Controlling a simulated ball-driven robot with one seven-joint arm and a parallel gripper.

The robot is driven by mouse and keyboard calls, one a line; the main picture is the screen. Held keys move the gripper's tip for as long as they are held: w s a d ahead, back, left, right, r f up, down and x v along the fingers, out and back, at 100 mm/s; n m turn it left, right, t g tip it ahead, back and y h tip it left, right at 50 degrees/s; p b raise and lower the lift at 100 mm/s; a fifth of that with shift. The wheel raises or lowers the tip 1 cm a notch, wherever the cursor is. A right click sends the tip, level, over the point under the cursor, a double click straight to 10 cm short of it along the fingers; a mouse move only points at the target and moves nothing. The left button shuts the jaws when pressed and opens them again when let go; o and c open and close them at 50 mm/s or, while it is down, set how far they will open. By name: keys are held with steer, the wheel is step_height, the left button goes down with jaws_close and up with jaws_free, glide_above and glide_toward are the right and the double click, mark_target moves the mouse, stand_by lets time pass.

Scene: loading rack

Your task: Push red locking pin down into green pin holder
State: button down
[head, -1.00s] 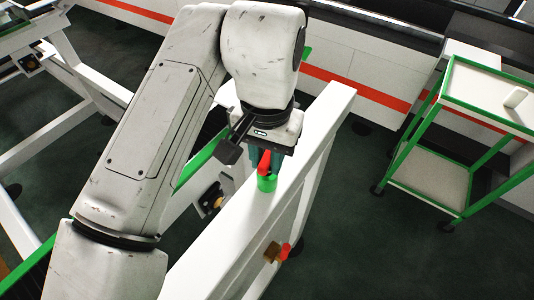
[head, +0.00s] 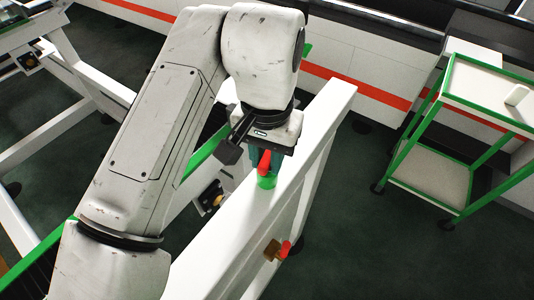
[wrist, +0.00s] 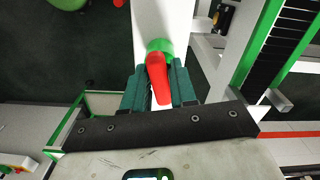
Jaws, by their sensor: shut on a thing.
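The red locking pin (head: 265,162) stands over the green pin holder (head: 267,182) on top of the white rack beam (head: 312,140). My gripper (head: 262,158) is directly above the beam with its fingers around the pin. In the wrist view the red pin (wrist: 158,80) lies between the two dark green fingers of my gripper (wrist: 160,88), which are shut on it. The green holder (wrist: 160,46) shows just beyond the pin. How deep the pin sits in the holder is hard to tell.
A second red pin (head: 286,248) with a brown bracket is on the beam's side below. A green-framed cart (head: 490,90) stands at the right, with dark floor between. More white rack frame (head: 90,70) is at the left.

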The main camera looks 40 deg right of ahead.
steer(key=c, duration=0.8)
jaws_free()
step_height(320, 180, up, 11)
steer(key=shift+f+b, duration=0.1)
steer(key=shift+b, duration=0.3)
